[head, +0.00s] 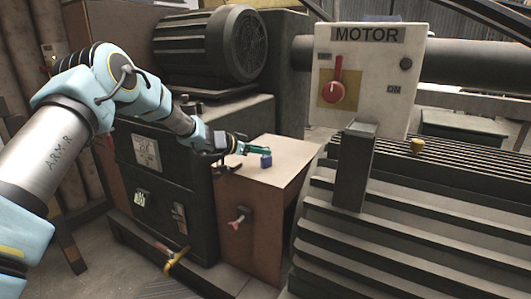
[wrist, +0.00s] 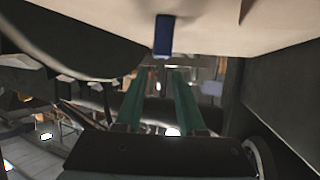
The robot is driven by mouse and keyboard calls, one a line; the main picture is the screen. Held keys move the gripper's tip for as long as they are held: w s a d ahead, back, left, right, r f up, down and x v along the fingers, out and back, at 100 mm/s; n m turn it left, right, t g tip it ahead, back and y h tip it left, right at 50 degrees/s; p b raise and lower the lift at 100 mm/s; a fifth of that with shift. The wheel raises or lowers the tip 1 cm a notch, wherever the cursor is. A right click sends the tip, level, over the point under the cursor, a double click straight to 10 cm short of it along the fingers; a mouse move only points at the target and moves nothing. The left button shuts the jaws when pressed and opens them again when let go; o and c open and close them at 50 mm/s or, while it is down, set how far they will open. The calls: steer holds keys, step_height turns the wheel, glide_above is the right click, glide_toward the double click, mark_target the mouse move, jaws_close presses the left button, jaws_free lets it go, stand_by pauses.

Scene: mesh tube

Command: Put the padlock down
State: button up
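The padlock (head: 266,160) is a small blue block on the pale top of a brown cabinet (head: 282,152) in the head view. In the wrist view the padlock (wrist: 164,36) shows just past the fingertips, against the pale top. My gripper (head: 262,149) has green fingers and reaches in from the left, right beside the padlock. In the wrist view my gripper (wrist: 160,74) has its two fingers apart with a gap between them. The padlock's shackle cannot be made out, and I cannot tell whether a fingertip touches it.
A white MOTOR panel (head: 370,80) with a red switch stands to the right, above a ribbed dark machine (head: 400,220). A large motor (head: 215,45) is behind my arm. The cabinet's top is otherwise clear.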

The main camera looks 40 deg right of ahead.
steer(key=v, duration=0.9)
steer(key=shift+a, duration=0.25)
steer(key=shift+r, duration=0.1)
